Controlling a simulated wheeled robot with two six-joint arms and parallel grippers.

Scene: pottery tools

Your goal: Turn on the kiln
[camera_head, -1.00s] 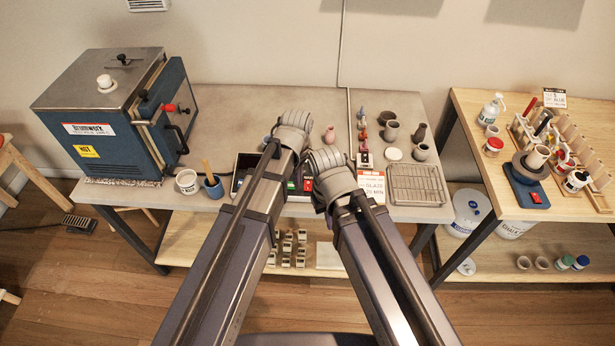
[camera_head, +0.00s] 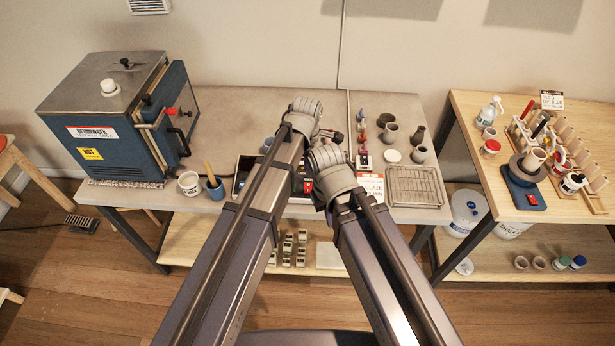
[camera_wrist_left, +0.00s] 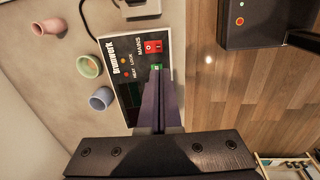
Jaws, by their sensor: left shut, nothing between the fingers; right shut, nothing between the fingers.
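The blue kiln (camera_head: 105,155) with a grey lid stands at the left of the table. My left gripper (camera_wrist_left: 159,72) is shut and empty.
A wire rack (camera_head: 418,186) and several small pots lie right of my arms. Small vessels, including a green one (camera_wrist_left: 89,66), are beside the box.

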